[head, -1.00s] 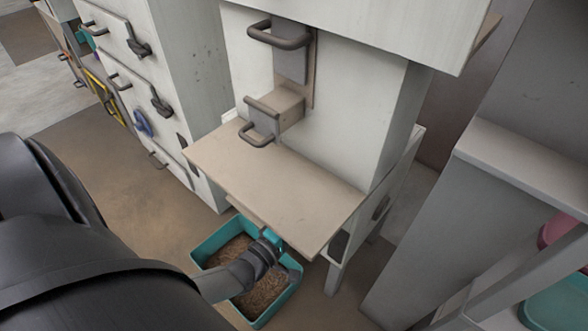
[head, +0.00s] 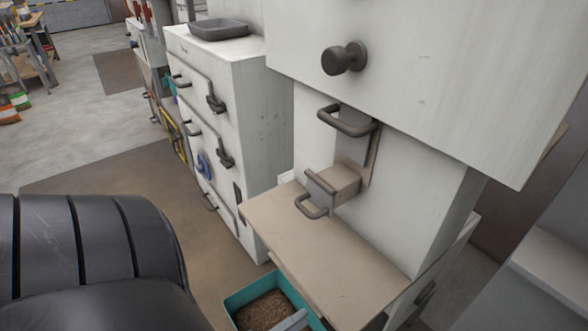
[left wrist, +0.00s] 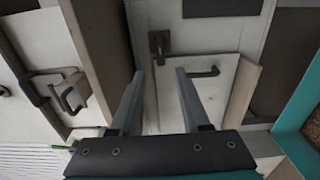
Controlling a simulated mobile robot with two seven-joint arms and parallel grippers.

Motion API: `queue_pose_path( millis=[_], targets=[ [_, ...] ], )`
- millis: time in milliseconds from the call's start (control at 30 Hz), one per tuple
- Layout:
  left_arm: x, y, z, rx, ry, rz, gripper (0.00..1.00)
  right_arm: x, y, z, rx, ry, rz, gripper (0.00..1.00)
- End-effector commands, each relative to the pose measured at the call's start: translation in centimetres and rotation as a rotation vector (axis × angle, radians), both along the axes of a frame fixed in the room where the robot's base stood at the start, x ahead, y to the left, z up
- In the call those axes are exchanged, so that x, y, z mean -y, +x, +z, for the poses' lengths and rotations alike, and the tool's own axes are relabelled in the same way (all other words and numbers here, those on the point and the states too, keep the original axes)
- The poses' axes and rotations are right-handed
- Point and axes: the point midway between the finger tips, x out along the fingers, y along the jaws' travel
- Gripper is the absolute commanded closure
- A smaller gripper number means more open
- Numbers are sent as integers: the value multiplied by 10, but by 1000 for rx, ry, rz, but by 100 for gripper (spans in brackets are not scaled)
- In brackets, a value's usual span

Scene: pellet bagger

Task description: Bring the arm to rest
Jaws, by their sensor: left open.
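My left gripper (left wrist: 159,75) shows in the left wrist view with its two fingers apart and nothing between them. Beyond the fingers is a pale door with a dark handle (left wrist: 203,73); the fingers' distance from it is hard to judge. In the head view a thick black part of my left arm (head: 90,250) fills the lower left. A grey piece, probably of the same arm, shows over the teal bin at the bottom edge; the fingers cannot be made out there. My right gripper is in neither view.
The teal bin (head: 235,302) of brown pellets stands below the tan shelf (head: 320,245) of the white bagger (head: 400,190). Handles (head: 347,122) stick out above the shelf. A drawer cabinet (head: 262,130) with a grey tray (head: 218,29) stands behind. Open floor (head: 90,160) lies left.

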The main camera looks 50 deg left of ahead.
Motion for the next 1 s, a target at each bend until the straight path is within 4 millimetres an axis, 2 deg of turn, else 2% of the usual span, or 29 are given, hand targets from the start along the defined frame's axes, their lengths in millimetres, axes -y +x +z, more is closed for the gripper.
queue_pose_path(
  millis=[733, 867, 1000],
  targets=[
    [0, -3, -2, -11, 18, -1, 54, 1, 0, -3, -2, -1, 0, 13],
    [4, 0, -14, -78, 140, -20, 54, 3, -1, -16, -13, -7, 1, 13],
    [8, -1, -44, -224, 390, -79, 54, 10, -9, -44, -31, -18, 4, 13]
  ],
)
